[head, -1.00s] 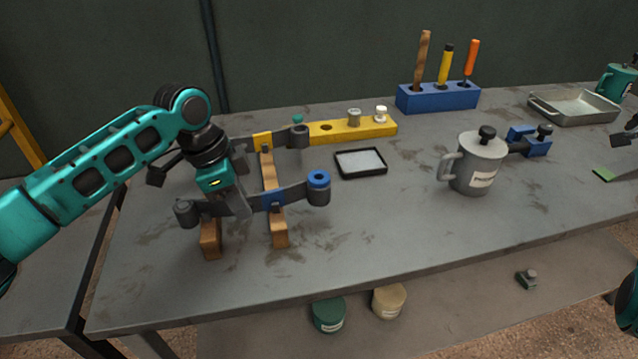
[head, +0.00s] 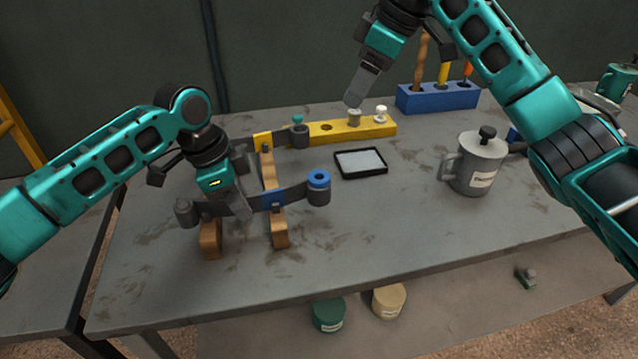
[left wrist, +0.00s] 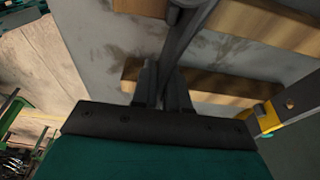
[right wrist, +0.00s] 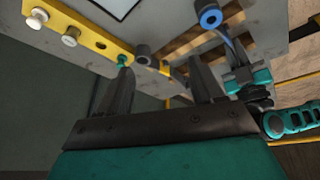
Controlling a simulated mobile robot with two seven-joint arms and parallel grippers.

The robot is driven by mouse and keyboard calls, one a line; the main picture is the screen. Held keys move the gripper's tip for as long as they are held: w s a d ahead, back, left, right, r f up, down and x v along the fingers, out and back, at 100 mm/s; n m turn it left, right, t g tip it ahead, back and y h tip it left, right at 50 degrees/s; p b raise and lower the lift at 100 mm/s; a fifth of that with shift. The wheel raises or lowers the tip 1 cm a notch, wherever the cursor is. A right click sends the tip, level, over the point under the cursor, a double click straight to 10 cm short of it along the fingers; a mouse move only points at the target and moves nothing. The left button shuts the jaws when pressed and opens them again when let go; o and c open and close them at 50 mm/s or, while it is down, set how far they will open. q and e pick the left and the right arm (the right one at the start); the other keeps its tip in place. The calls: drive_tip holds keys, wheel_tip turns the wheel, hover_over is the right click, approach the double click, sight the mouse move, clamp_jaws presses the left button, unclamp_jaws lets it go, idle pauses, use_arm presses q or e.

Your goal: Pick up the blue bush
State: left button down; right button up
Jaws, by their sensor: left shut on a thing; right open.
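The blue bush (head: 319,179) is a blue ring with a dark centre at the top of the right-hand eye of a grey leaf spring (head: 291,195). How deep it sits in the eye I cannot tell. It also shows at the top of the right wrist view (right wrist: 210,18). The spring has a blue band and rests on wooden blocks. My left gripper (head: 243,205) is shut on this spring, left of the blue band. My right gripper (head: 354,103) is open and empty, above the yellow rack near its grey bush, well behind the blue bush.
The yellow rack (head: 340,131) holds a grey bush (head: 354,117) and a white one (head: 381,112). A teal bush (head: 297,119) stands near a second spring's eye. A black-rimmed tray (head: 361,175) and grey pot (head: 476,165) lie to the right. The front table is clear.

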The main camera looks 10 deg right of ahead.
drive_tip(key=s+a+n+g+h, duration=0.1)
drive_tip(key=s+a+n+g, duration=0.2)
drive_tip(key=s+a+n, duration=0.25)
drive_tip(key=n, duration=0.1)
hover_over(326, 177)
drive_tip(key=shift+h, duration=0.3)
wheel_tip(326, 177, down, 7)
drive_tip(key=shift+f, duration=0.1)
drive_tip(key=f, duration=0.5)
drive_tip(key=shift+w+a+f, duration=0.15)
drive_tip(key=shift+w+a, duration=0.1)
drive_tip(key=shift+a, duration=0.1)
drive_tip(key=shift+c, duration=0.4)
drive_tip(key=c, duration=1.1)
